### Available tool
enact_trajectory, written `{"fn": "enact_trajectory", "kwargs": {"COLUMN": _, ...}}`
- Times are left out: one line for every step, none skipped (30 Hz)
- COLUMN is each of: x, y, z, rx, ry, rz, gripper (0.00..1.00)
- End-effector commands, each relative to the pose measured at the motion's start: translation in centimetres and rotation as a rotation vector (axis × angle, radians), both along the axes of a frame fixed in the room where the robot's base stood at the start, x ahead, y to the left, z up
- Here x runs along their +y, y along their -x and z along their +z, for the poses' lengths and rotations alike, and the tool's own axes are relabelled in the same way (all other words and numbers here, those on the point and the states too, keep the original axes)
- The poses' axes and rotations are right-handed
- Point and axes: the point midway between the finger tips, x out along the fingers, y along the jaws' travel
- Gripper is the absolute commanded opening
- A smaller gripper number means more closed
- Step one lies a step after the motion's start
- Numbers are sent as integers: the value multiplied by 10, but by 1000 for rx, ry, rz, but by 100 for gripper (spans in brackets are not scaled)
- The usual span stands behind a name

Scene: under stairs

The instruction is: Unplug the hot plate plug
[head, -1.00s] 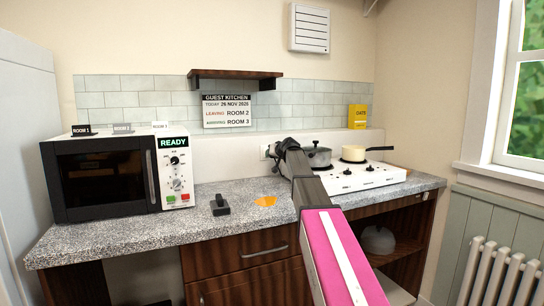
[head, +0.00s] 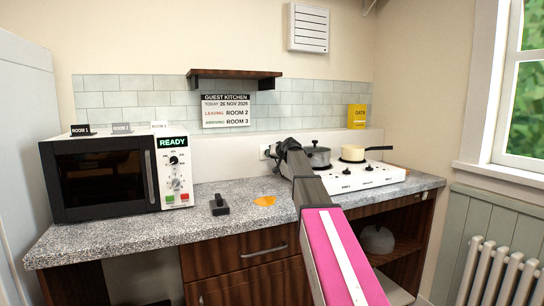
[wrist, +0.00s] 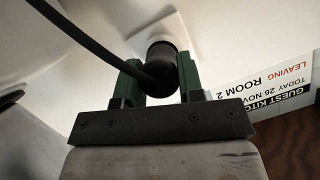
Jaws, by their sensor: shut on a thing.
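The hot plate (head: 350,180) is a white unit with burners and knobs, on the right of the counter in the head view. In the wrist view a black round plug (wrist: 163,72) with a black cable sits at a pale wall fitting. My gripper (wrist: 159,64) has its green fingers on both sides of the plug and is shut on it. The wrist view does not show clearly whether the plug is fully seated. In the head view my arm hides most of the plug, and a white socket plate (head: 264,152) shows beside my gripper (head: 277,156).
A grey lidded pot (head: 318,157) and a cream pan (head: 353,153) stand on the hot plate, close to my arm. A microwave (head: 100,177) stands at left. A black object (head: 219,205) and an orange patch (head: 265,201) are on the counter (head: 150,232). A shelf (head: 235,74) hangs above.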

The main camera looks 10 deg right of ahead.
Motion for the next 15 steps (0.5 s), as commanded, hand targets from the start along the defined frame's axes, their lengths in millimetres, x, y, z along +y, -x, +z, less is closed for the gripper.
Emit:
{"fn": "enact_trajectory", "kwargs": {"x": 0, "y": 2, "z": 0, "rx": 0, "ry": 0, "rz": 0, "gripper": 0}}
{"fn": "enact_trajectory", "kwargs": {"x": -1, "y": 3, "z": 0, "rx": 0, "ry": 0, "rz": 0, "gripper": 0}}
{"fn": "enact_trajectory", "kwargs": {"x": -1, "y": 4, "z": 0, "rx": 0, "ry": 0, "rz": 0, "gripper": 0}}
{"fn": "enact_trajectory", "kwargs": {"x": -1, "y": 5, "z": 0, "rx": 0, "ry": 0, "rz": 0, "gripper": 0}}
{"fn": "enact_trajectory", "kwargs": {"x": -1, "y": 6, "z": 0, "rx": 0, "ry": 0, "rz": 0, "gripper": 0}}
{"fn": "enact_trajectory", "kwargs": {"x": -2, "y": 7, "z": 0, "rx": 0, "ry": 0, "rz": 0, "gripper": 0}}
{"fn": "enact_trajectory", "kwargs": {"x": -2, "y": 8, "z": 0, "rx": 0, "ry": 0, "rz": 0, "gripper": 0}}
{"fn": "enact_trajectory", "kwargs": {"x": -2, "y": 9, "z": 0, "rx": 0, "ry": 0, "rz": 0, "gripper": 0}}
{"fn": "enact_trajectory", "kwargs": {"x": -3, "y": 10, "z": 0, "rx": 0, "ry": 0, "rz": 0, "gripper": 0}}
{"fn": "enact_trajectory", "kwargs": {"x": -3, "y": 11, "z": 0, "rx": 0, "ry": 0, "rz": 0, "gripper": 0}}
{"fn": "enact_trajectory", "kwargs": {"x": -3, "y": 12, "z": 0, "rx": 0, "ry": 0, "rz": 0, "gripper": 0}}
{"fn": "enact_trajectory", "kwargs": {"x": -3, "y": 13, "z": 0, "rx": 0, "ry": 0, "rz": 0, "gripper": 0}}
{"fn": "enact_trajectory", "kwargs": {"x": -4, "y": 14, "z": 0, "rx": 0, "ry": 0, "rz": 0, "gripper": 0}}
{"fn": "enact_trajectory", "kwargs": {"x": -4, "y": 14, "z": 0, "rx": 0, "ry": 0, "rz": 0, "gripper": 0}}
{"fn": "enact_trajectory", "kwargs": {"x": -4, "y": 15, "z": 0, "rx": 0, "ry": 0, "rz": 0, "gripper": 0}}
